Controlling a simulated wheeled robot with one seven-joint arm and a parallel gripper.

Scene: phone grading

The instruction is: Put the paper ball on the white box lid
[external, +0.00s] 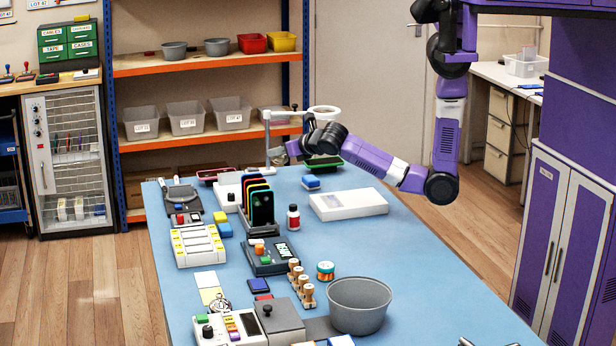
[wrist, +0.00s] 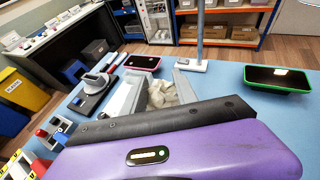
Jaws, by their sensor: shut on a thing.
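The paper ball (wrist: 164,93) is a crumpled cream lump in the wrist view, partly hidden by the black bar of my gripper. My gripper (wrist: 160,92) is shut on it, with a grey finger on each side. In the external view my gripper (external: 294,149) is over the far end of the blue table, near the lamp stand; the ball cannot be made out there. The white box lid (external: 347,204) lies flat at the table's far right, below and to the right of my gripper. Its top looks bare. The lid does not show in the wrist view.
A magnifier stand (external: 268,140) rises close beside my gripper. A green-rimmed tray (wrist: 278,78) and a pink-rimmed tray (wrist: 142,62) lie at the far edge. A phone rack (external: 261,208) and a small red-and-white bottle (external: 293,217) stand left of the lid.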

